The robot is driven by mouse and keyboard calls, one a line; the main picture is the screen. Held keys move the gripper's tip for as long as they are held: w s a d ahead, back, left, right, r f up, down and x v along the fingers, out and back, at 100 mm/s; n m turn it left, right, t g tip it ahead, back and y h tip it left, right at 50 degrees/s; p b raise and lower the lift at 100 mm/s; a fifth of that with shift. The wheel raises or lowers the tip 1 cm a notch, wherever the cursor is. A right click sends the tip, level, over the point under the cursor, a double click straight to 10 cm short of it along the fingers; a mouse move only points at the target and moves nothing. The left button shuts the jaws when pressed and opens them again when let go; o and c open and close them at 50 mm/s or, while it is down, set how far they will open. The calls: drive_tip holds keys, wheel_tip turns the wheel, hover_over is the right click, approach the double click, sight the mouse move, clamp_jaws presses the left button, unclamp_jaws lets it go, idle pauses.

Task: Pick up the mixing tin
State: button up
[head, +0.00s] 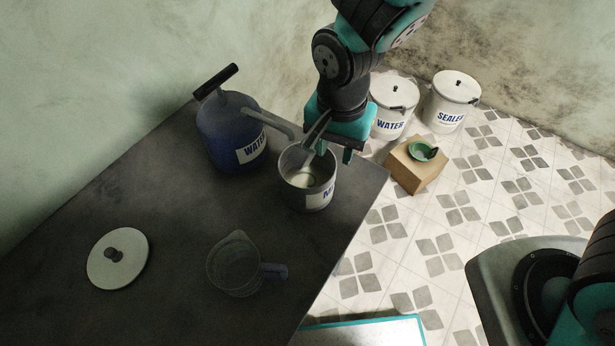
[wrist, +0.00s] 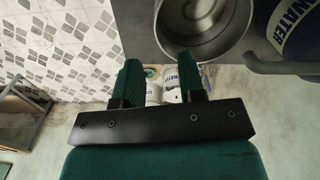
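The mixing tin (head: 318,200) is an open metal cylinder with a pale label starting with "M", upright near the right edge of the dark table (head: 185,210). Some pale content shows low inside it. My gripper (head: 333,146) is at the tin's far right rim, pointing down from above. In the wrist view, my gripper (wrist: 160,70) has its two green fingers well apart, with nothing between them. The tin (wrist: 205,25) shows at the top, and the right finger tip overlaps its near rim. I cannot tell whether they touch.
A blue water can (head: 222,130) stands left of the tin, its spout reaching close to the rim. A round lid (head: 108,270) and clear jug (head: 235,268) lie nearer on the table. Beyond the edge, two white buckets (head: 388,124) (head: 448,112) and a box (head: 415,170) with a green dish stand on the floor.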

sight(332, 177)
drive_tip(key=shift+s+f+p, duration=0.15)
drive_tip(key=shift+f+p, duration=0.3)
drive_tip(key=shift+f, duration=1.65)
drive_tip(key=shift+s+f+p, duration=0.1)
drive_tip(key=shift+f+p, duration=0.3)
drive_tip(key=shift+f, duration=1.7)
drive_tip(key=shift+c, duration=0.5)
clamp_jaws()
